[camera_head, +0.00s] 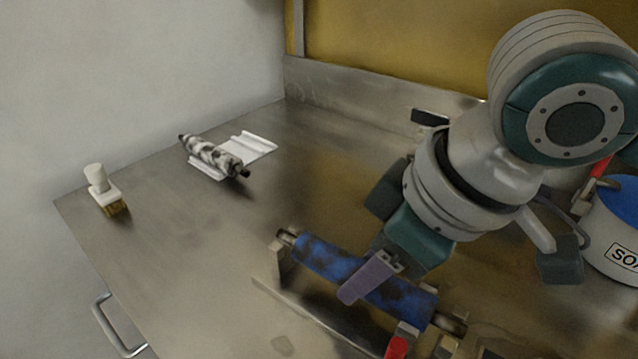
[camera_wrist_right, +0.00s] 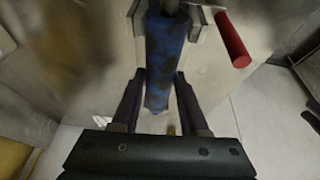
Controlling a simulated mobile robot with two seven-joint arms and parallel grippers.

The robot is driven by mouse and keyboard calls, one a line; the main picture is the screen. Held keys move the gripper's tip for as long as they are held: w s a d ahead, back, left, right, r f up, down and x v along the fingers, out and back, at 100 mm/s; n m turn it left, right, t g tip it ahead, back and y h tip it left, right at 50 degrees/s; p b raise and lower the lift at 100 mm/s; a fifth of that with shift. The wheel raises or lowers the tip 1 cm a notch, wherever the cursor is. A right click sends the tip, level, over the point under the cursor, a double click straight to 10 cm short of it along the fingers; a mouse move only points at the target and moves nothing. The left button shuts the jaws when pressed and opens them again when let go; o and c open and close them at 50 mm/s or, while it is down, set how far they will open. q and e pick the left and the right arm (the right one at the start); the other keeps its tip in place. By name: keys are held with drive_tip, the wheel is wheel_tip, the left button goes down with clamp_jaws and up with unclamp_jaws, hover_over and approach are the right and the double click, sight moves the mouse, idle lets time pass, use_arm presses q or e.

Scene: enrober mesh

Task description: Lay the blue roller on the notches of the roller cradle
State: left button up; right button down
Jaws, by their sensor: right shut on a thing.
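The blue roller (camera_head: 325,257), stained dark, lies slantwise at the lower middle of the head view. Its metal ends are at the end supports of a metal stand (camera_head: 277,262); I cannot tell whether it rests on them or is just clear. My right gripper (camera_head: 354,292) is shut on the roller near its middle. In the right wrist view, the two fingers of the gripper (camera_wrist_right: 160,88) flank the blue roller (camera_wrist_right: 165,50). My left gripper is out of view.
A red handle (camera_head: 396,347) sits by the stand's near end and shows in the right wrist view (camera_wrist_right: 233,40). A white-handled brush (camera_head: 101,190) stands near the left table edge. A bucket with blue contents (camera_head: 612,235) is at right. Metal tabletop between stand and cradle is clear.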

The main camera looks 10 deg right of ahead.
drive_tip(key=shift+f, duration=0.45)
idle(0.3)
drive_tip(key=shift+c, duration=1.7)
unclamp_jaws()
wheel_tip(320, 180, up, 3)
drive_tip(key=p, duration=0.3)
drive_tip(key=shift+p, duration=0.3)
wheel_tip(320, 180, up, 4)
drive_tip(key=p, duration=0.5)
